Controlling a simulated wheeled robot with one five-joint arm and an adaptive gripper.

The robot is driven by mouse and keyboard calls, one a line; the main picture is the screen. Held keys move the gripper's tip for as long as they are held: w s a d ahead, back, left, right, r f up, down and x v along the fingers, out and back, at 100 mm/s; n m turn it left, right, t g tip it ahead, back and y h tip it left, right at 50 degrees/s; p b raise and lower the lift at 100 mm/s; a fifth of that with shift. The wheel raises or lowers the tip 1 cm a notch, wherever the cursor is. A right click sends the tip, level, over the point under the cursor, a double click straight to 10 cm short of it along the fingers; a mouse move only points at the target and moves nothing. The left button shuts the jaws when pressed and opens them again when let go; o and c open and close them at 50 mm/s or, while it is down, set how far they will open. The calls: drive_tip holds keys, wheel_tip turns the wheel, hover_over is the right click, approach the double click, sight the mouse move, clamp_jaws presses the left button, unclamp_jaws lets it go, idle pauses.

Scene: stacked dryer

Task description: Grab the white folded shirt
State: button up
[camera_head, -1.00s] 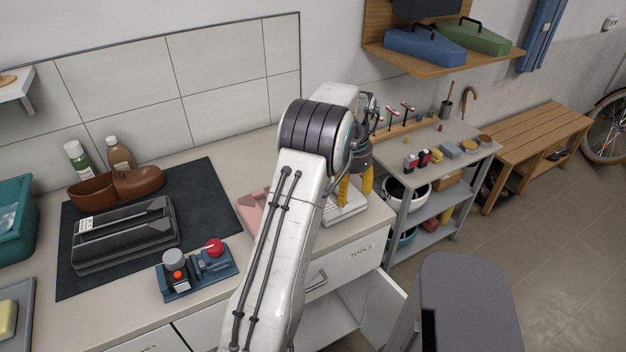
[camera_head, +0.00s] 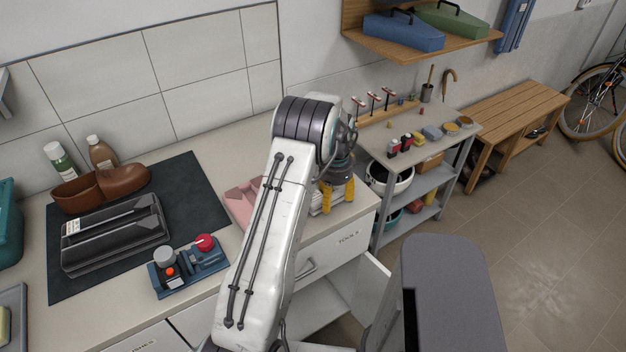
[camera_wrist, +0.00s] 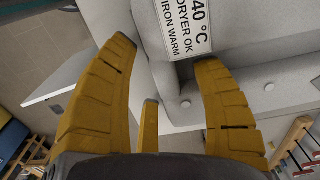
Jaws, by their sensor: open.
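The white folded shirt (camera_wrist: 245,62) fills the upper right of the wrist view, with small buttons and a printed care label (camera_wrist: 185,22) reading 40 °C, dryer OK, iron warm. In the head view it lies at the counter's right end, mostly hidden by my gripper (camera_head: 338,197). My gripper is open, its yellow fingers pointing down at the shirt. In the wrist view the fingers of my gripper (camera_wrist: 165,52) stand apart with part of the shirt between them; I cannot tell whether they touch it.
A pink folded cloth (camera_head: 240,203) lies left of the shirt, partly behind my arm. An open cabinet door (camera_head: 371,285) is below the counter.

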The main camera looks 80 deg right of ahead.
drive_tip(key=shift+c, duration=0.4)
clamp_jaws()
